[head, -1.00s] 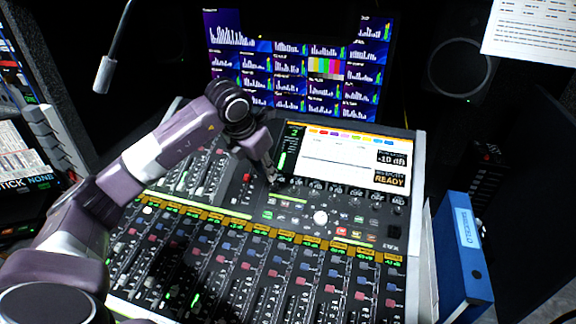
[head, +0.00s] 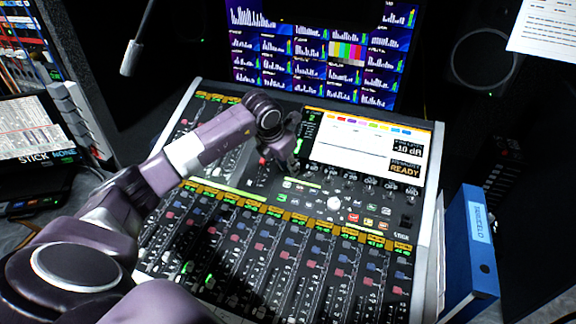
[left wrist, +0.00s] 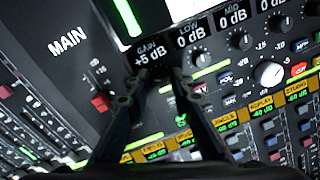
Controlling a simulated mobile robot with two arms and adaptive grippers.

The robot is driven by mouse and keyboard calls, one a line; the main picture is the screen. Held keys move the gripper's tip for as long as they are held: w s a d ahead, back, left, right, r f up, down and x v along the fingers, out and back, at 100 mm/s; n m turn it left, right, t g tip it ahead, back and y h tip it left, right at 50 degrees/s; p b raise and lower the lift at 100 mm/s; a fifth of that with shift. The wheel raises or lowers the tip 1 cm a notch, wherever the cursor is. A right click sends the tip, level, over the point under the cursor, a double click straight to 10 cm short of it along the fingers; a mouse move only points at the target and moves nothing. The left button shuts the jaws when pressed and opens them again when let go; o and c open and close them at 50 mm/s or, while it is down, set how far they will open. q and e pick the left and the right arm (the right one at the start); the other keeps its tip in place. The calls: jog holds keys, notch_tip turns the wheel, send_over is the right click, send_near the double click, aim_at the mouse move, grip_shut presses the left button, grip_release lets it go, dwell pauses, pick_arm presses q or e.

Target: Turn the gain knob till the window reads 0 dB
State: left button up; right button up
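The gain window (left wrist: 151,57) in the left wrist view reads +5 dB, under the label GAIN. The fingertips of my left gripper (left wrist: 161,78) are just below it, one on each side of the gain knob's place at the left end of the knob row. The dark fingers and shadow mostly hide the knob, so I cannot tell whether they touch it. In the head view my left gripper (head: 292,168) is at the lower left corner of the mixing console's screen (head: 350,146). My right gripper is not in view.
Low, mid and high knobs continue to the right, the low knob (left wrist: 201,58) close beside the right finger. A large white knob (left wrist: 269,74) and faders lie nearer me. A panel (head: 407,150) reads -10 dB above READY. A blue binder (head: 468,250) stands right of the console.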

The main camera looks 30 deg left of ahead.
pick_arm(q)
grip_shut()
jog(key=shift+f+n+b, duration=0.1)
jog(key=shift+n+b, duration=0.95)
jog(key=shift+n, duration=0.25)
jog(key=shift+n+t+b, duration=0.3)
jog(key=shift+n+b, duration=0.65)
jog(key=shift+n, duration=0.75)
jog(key=shift+r, duration=0.2)
jog(key=shift+o, duration=0.7)
grip_release()
